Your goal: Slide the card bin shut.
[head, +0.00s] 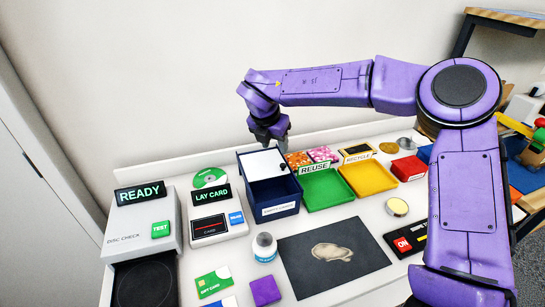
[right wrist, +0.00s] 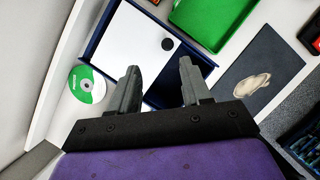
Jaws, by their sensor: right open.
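The card bin (head: 277,210) is a navy box with a white label on its front, standing on the white counter. Its white lid (head: 262,163) covers the back part, and the front part is open, showing the dark inside. A small black knob (head: 283,167) sits on the lid near its right side. In the right wrist view the lid (right wrist: 130,40) and knob (right wrist: 167,44) lie beyond the fingertips. My right gripper (head: 270,136) is open and empty, above the back of the bin; its two fingers (right wrist: 157,75) are apart and not around the knob. My left gripper is not in view.
A green REUSE tray (head: 325,190) and yellow RECYCLE tray (head: 368,178) stand right of the bin. A LAY CARD reader (head: 217,216) and disc checker (head: 142,226) stand left. A dark mat (head: 310,275) lies in front. A wall rises behind the counter.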

